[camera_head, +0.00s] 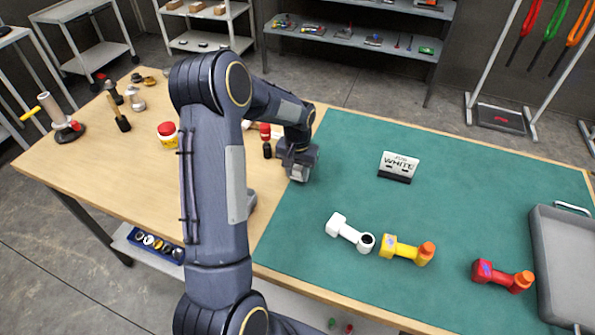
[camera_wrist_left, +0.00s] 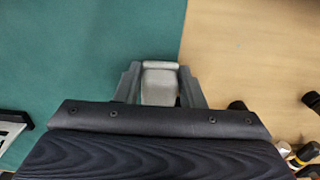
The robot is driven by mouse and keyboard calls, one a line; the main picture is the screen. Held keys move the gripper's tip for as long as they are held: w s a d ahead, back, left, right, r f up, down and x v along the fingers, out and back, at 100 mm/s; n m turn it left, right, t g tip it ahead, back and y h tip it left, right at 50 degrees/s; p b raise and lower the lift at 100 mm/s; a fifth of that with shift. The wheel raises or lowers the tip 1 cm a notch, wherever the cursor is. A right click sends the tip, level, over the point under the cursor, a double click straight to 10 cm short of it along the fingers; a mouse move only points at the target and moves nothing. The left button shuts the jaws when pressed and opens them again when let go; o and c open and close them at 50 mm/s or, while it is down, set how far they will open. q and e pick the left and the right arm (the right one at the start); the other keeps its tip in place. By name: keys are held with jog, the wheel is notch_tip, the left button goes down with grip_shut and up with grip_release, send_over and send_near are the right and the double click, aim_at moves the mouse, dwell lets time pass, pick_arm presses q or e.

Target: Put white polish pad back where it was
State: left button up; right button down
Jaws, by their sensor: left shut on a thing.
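My left gripper (camera_head: 298,170) is at the left edge of the green mat, near its far end. The left wrist view also shows the gripper (camera_wrist_left: 160,88) from behind, with its two fingers shut on a pale grey-white block, which looks like the white polish pad (camera_wrist_left: 160,82). In the head view only a small light bit of it shows under the gripper. I cannot tell whether it touches the table. My right gripper is not in view.
A sign reading WHITE (camera_head: 400,165) stands on the green mat (camera_head: 465,185). White (camera_head: 350,233), yellow (camera_head: 405,250) and red (camera_head: 502,276) tools lie nearer the front, with a grey tray (camera_head: 565,265) at right. A red-lidded jar (camera_head: 168,134) stands on the bare wood at left.

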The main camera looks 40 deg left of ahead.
pick_arm(q)
jog(key=shift+f, duration=0.6)
